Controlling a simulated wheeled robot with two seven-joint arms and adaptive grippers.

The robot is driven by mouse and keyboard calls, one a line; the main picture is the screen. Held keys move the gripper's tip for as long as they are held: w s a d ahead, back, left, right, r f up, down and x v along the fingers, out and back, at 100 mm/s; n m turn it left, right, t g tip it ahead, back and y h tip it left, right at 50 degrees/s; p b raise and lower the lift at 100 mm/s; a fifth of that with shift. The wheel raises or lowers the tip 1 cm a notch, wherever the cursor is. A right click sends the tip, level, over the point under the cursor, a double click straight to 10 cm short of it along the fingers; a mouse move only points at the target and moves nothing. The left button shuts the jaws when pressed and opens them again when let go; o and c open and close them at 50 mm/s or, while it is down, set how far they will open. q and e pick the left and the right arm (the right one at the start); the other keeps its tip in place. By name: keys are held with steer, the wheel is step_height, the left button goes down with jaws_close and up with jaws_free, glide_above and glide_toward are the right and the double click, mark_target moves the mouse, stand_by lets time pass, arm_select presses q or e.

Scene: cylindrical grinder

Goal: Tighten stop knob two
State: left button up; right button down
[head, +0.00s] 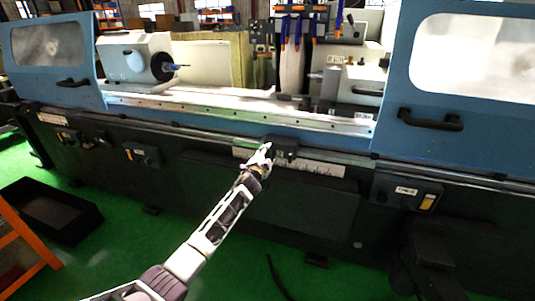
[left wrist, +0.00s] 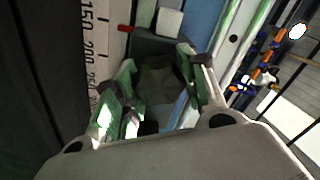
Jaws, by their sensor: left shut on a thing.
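The dark stop block (head: 285,146) sits on the rail along the front of the grinder, above the white scale strip. My left gripper (head: 268,150) reaches it from the front. In the left wrist view, my left gripper (left wrist: 160,90) has its fingers on both sides of a dark knob (left wrist: 158,78) and is shut on it. The knob appears to be the stop knob, but no number shows on it. A light square piece (left wrist: 169,22) and a small red mark show just beyond it. The fingers partly hide the knob. My right gripper is not in view.
The white scale strip (head: 318,168) runs beside the block. Blue guards with dark handles (head: 430,121) stand at left and right of the grinder. A black bin (head: 50,208) and an orange frame (head: 22,250) are at the left. Green floor (head: 230,270) lies in front.

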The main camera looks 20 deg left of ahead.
arm_select(q)
steer(key=m, duration=0.2)
steer(key=shift+m, duration=0.4)
steer(key=shift+f+m, duration=0.1)
steer(key=shift+m, duration=0.4)
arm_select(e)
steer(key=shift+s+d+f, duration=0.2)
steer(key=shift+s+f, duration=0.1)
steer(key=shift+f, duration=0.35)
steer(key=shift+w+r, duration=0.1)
arm_select(q)
steer(key=o, duration=1)
steer(key=shift+o, duration=0.2)
steer(key=shift+s, duration=0.6)
steer(key=s, duration=1)
steer(key=shift+s+a, duration=0.15)
steer(key=shift+s, duration=0.25)
